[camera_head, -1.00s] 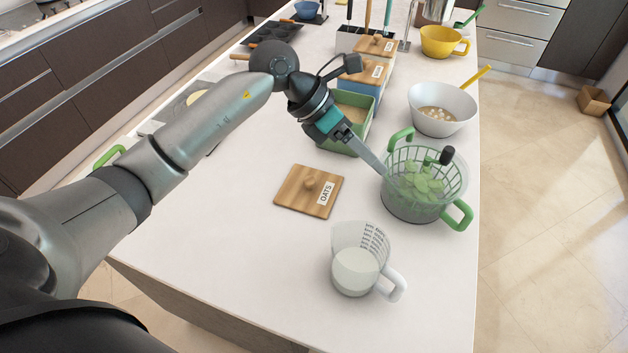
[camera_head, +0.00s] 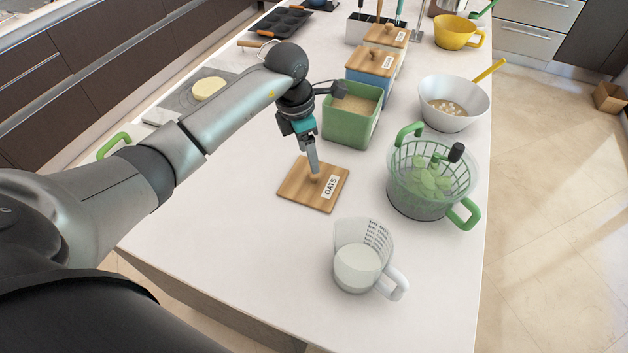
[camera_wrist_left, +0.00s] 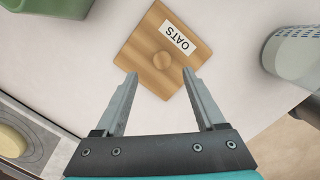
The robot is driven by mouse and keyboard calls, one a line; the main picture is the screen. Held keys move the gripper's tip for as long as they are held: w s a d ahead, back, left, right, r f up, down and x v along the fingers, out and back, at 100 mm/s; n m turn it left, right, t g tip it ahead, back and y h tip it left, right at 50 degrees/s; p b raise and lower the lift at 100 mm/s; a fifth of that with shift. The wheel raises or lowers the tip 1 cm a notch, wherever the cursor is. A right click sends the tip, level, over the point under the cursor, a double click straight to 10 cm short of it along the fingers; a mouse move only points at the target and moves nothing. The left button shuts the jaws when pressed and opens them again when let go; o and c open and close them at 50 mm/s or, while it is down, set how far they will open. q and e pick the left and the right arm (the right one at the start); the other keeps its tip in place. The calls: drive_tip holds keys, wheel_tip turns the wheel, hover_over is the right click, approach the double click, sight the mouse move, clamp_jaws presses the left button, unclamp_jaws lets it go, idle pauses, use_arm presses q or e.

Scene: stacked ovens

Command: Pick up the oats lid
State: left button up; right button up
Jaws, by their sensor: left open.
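The oats lid (camera_head: 300,193) is a square wooden board with a round knob and a white "OATS" label, lying flat on the white counter. My left gripper (camera_head: 314,170) is above the lid, pointing down near the knob. In the left wrist view the oats lid (camera_wrist_left: 150,68) lies ahead of the fingers, and the knob (camera_wrist_left: 163,60) is a little beyond the fingertips, roughly midway between them. My left gripper (camera_wrist_left: 158,76) is open and empty there. Whether a finger touches the lid cannot be told. My right gripper is not in view.
An open green canister (camera_head: 351,128) stands behind the lid. A green salad spinner (camera_head: 432,190) with leaves is to its right. A measuring jug (camera_head: 362,262) of white contents stands in front. A lidded blue canister (camera_head: 371,86) is farther back. The counter left of the lid is clear.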

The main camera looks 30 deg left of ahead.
sight(314, 178)
use_arm(q)
drive_tip(key=f, duration=0.3)
drive_tip(key=d+f, duration=0.1)
drive_tip(key=f, duration=0.1)
drive_tip(key=shift+w+f, duration=0.25)
drive_tip(key=shift+w, duration=0.05)
clamp_jaws()
idle(0.4)
